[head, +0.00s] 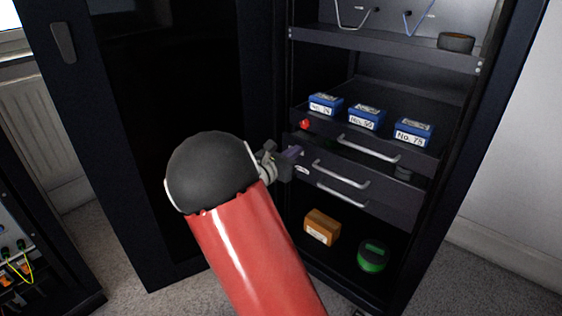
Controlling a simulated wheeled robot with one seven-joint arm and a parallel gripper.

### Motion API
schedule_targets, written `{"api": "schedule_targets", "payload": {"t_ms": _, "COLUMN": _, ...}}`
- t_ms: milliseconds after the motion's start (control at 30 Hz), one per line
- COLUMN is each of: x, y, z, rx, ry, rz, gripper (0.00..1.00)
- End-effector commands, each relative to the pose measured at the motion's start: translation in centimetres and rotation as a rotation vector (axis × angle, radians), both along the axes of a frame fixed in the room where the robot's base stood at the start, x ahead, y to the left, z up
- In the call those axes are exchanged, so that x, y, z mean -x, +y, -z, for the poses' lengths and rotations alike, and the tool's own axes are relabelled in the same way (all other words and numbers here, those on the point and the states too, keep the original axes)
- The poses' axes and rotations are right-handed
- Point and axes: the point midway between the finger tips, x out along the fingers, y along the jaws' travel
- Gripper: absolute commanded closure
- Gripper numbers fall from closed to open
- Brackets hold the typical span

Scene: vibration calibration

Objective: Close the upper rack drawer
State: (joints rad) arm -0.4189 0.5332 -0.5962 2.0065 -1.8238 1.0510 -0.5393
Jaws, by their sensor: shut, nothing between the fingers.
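The rack drawers sit inside the dark cabinet on the right of the head view. The upper drawer (421,161) has a dark front and a silver bar handle (368,148). Blue boxes with number labels stand just behind and above that front, the middle one (366,118) marked No. 50. I cannot tell exactly how far the drawer stands out. My gripper (296,152) is shut and empty at the left end of the drawer fronts, below a small red round part (305,124). Whether it touches a front is unclear. My arm hides part of the cabinet's lower left.
Below are further drawer fronts with silver handles (342,174). An orange-brown box (322,227) and a green round object (373,256) lie on the cabinet floor. A shelf (385,45) with a dark roll (455,42) is above. The open cabinet door (150,230) stands left.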

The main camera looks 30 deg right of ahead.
Motion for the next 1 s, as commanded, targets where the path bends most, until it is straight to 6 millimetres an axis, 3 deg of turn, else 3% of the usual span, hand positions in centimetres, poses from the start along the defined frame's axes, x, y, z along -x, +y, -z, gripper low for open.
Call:
{"api": "schedule_targets", "payload": {"t_ms": 233, "x": -1.1, "y": -2.6, "z": 0.0, "rx": -0.001, "ry": 0.0, "rz": 0.001, "gripper": 1.0}}
{"api": "schedule_targets", "payload": {"t_ms": 733, "x": -1.4, "y": -3.3, "z": 0.1, "rx": -0.001, "ry": -0.002, "rz": 0.001, "gripper": 1.0}}
{"api": "schedule_targets", "payload": {"t_ms": 1000, "x": -2.8, "y": -7.0, "z": 0.1, "rx": 0.0, "ry": -0.001, "rz": 0.003, "gripper": 1.0}}
